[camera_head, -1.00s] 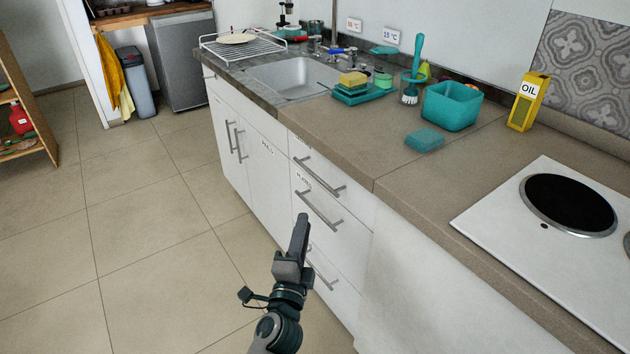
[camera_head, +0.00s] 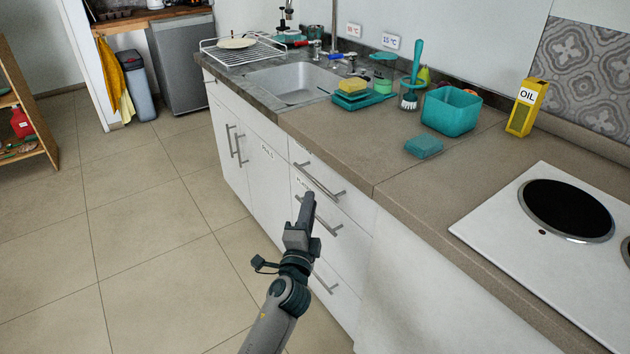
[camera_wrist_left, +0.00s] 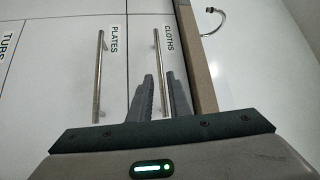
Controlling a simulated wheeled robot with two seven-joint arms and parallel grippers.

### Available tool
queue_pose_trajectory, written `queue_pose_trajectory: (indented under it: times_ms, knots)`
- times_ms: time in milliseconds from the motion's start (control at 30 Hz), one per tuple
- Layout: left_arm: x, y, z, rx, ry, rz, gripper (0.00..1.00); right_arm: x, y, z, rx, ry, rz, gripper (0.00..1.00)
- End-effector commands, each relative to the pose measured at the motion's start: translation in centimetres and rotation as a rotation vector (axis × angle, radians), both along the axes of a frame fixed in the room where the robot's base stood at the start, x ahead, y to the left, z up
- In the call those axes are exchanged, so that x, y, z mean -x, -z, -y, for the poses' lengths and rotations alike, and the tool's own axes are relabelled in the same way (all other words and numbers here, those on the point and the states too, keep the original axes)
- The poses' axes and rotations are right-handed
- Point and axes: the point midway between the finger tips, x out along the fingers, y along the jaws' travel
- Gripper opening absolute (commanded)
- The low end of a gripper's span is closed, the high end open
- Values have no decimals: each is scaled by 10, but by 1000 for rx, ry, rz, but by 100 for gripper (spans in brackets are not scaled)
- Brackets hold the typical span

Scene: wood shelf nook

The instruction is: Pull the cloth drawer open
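The cloth drawer (camera_head: 332,196) is the top white drawer under the counter, and it is closed. Its bar handle (camera_head: 318,181) is grey metal. In the left wrist view the CLOTHS label (camera_wrist_left: 169,38) is beside this handle (camera_wrist_left: 157,50), which lines up with the gap between my fingers. My left gripper (camera_head: 309,196) is open, its fingers pointing up toward the drawer fronts. I cannot tell whether the fingers reach around the handle. My right gripper is not in view.
The PLATES drawer handle (camera_wrist_left: 98,80) is close by, left of my fingers in the wrist view. The counter edge (camera_wrist_left: 197,60) is to their right. A lower drawer handle (camera_head: 325,283) sticks out below. The tiled floor (camera_head: 150,260) at left is clear.

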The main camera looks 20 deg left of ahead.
Motion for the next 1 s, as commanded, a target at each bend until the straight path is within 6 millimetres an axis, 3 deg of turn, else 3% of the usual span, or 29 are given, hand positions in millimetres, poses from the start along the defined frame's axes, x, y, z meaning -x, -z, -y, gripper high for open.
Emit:
queue_pose_trajectory:
  times_ms: [300, 500, 967, 1000]
  knots:
    - [-56, -9, -8, 0, 0, 2, 17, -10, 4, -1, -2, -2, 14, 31]
    - [-78, -11, -10, -1, 0, 1, 17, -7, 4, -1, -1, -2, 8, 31]
    - [-85, -12, -11, 0, 0, 0, 17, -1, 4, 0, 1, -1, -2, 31]
    - [-85, -12, -11, 0, 0, 0, 7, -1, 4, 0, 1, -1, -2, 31]
